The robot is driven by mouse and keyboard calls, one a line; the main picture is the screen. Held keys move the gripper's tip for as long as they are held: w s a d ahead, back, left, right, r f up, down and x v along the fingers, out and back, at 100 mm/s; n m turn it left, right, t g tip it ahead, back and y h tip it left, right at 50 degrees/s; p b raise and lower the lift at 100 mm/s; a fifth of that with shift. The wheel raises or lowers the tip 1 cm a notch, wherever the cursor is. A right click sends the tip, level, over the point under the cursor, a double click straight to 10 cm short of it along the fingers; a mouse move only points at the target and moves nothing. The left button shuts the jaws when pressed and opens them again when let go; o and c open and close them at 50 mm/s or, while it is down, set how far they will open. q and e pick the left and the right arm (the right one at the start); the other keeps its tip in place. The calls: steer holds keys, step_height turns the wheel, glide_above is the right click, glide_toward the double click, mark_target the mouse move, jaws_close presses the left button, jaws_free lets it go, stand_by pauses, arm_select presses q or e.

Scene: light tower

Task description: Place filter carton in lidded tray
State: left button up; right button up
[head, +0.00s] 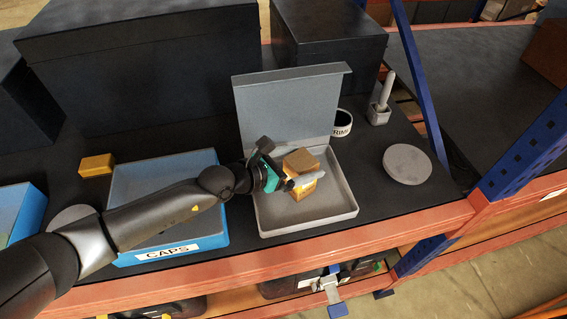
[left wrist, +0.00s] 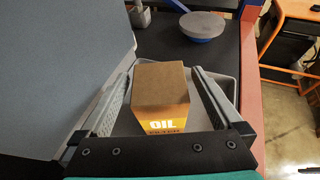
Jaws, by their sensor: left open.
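The filter carton (head: 301,162) is a small brown and yellow box inside the grey lidded tray (head: 310,221). The tray's lid (head: 288,108) stands open at the back. My left gripper (head: 302,178) is open, reaching in from the left with its fingers around the carton. In the left wrist view the carton (left wrist: 162,92) shows an "OIL" label and sits between the two spread fingers, with gaps visible on both sides. The carton's underside is hidden, so its contact with the tray floor is not visible. My right gripper is not in view.
A blue bin (head: 196,242) labelled "CAPS" stands left of the tray, under my left arm. A yellow block (head: 97,165) lies behind it. A round grey disc (head: 407,163), a dark labelled ring (head: 342,123) and a holder (head: 379,114) stand to the right. Dark boxes fill the back.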

arm_select(q)
steer(key=v, duration=1.2)
